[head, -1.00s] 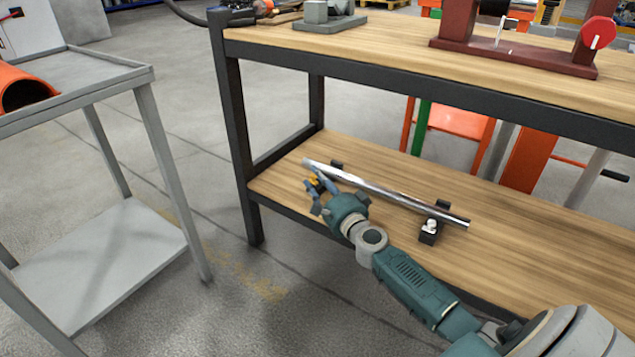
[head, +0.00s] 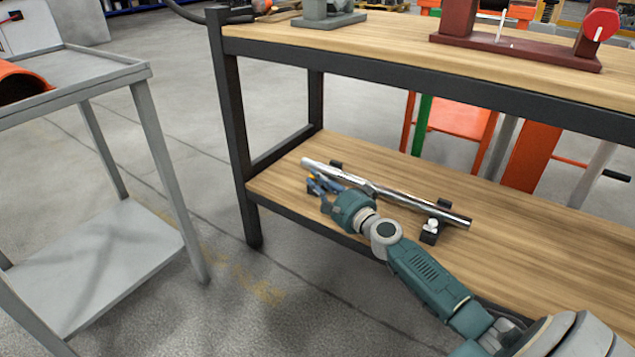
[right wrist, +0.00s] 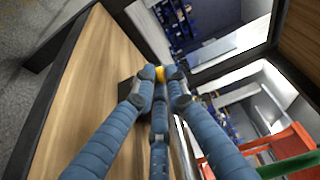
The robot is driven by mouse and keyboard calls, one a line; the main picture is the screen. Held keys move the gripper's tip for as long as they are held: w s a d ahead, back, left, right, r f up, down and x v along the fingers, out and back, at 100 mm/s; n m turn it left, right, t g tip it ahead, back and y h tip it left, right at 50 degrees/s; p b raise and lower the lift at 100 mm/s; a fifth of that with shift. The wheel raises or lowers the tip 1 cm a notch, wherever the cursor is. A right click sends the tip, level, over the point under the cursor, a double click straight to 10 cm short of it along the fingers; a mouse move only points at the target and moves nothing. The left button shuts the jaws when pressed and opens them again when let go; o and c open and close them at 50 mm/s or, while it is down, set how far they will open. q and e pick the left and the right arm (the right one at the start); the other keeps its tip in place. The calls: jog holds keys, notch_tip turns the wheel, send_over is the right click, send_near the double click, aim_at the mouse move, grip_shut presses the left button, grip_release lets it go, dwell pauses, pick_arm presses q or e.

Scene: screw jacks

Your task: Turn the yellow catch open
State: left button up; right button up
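The yellow catch (right wrist: 159,74) shows as a small yellow piece between the blue fingertips in the right wrist view. In the head view a trace of the catch (head: 315,174) shows at the left end of a shiny metal bar (head: 400,197). The bar lies across two black holders on the lower shelf. My right gripper (head: 319,181) is at the left holder; in the right wrist view its fingers (right wrist: 160,76) are drawn together on the catch, which they partly hide. My left gripper is not in view.
The lower wooden shelf (head: 530,250) is clear to the right. The bench top (head: 390,50) with its dark front rail overhangs the shelf. The right black holder (head: 432,228) carries a small pale knob. A grey cart (head: 105,235) stands at the left, apart from the bench.

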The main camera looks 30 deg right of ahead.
jog(key=o, duration=0.4)
jog(key=shift+s, duration=0.1)
jog(key=s, duration=1.1)
jog(key=shift+s, duration=0.4)
jog(key=shift+d, duration=0.1)
